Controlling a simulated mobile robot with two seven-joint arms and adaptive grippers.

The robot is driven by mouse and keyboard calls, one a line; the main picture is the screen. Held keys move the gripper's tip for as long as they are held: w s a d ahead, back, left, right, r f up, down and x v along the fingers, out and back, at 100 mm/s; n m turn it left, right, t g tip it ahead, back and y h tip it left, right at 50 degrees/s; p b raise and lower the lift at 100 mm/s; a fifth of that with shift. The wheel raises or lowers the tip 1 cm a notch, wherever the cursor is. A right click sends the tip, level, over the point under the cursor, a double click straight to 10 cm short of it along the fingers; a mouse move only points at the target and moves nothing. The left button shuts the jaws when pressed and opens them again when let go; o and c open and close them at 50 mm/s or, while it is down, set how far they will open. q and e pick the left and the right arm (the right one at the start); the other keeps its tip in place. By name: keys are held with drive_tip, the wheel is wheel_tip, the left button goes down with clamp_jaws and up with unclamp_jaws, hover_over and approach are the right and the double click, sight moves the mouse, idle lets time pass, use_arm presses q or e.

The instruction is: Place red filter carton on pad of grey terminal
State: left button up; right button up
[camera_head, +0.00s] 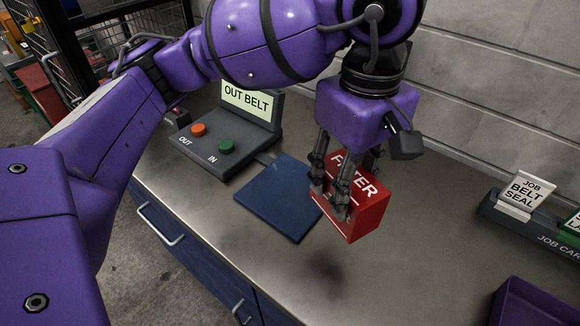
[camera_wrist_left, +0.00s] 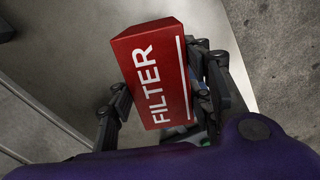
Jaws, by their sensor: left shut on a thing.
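The red filter carton (camera_head: 368,212) has white FILTER lettering and hangs tilted in my left gripper (camera_head: 334,196). In the left wrist view the carton (camera_wrist_left: 150,75) sits between the two fingers of my left gripper (camera_wrist_left: 165,95). The carton is above the bench, just right of the dark blue pad (camera_head: 278,197). The pad's right edge is partly behind the gripper and carton. My right gripper is not in view.
A job card rack (camera_head: 535,228) with a BELT SEAL card (camera_head: 526,193) stands at the right. A purple bin (camera_head: 530,305) is at the lower right. The bare bench (camera_head: 400,270) is clear in front of the carton. A block wall runs behind.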

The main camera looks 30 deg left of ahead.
sight(329, 179)
use_arm(q)
drive_tip(key=s+r+n, duration=0.1)
drive_tip(key=s+a+r+n, duration=0.1)
drive_tip(key=n, duration=0.1)
drive_tip(key=shift+a+r+n+p, duration=0.2)
drive_tip(key=shift+r+n+p, duration=0.1)
drive_tip(key=shift+r, duration=0.05)
drive_tip(key=shift+s+a, duration=0.1)
drive_tip(key=shift+a, duration=0.05)
drive_tip(key=shift+a+n, duration=0.3)
drive_tip(key=shift+a, duration=0.05)
drive_tip(key=shift+w+a+f+p, duration=0.1)
drive_tip(key=shift+w+a+f, duration=0.85)
drive_tip(key=shift+a+f, duration=1.1)
drive_tip(key=shift+w+a+f+p, duration=0.1)
drive_tip(key=shift+w+a+f, duration=0.9)
drive_tip(key=shift+a+f, duration=1.1)
drive_tip(key=shift+w+a+f+p, duration=0.1)
drive_tip(key=shift+w+a+f, duration=0.85)
drive_tip(key=shift+a+f, duration=1.1)
drive_tip(key=shift+d+f, duration=0.2)
drive_tip(key=shift+f, duration=0.05)
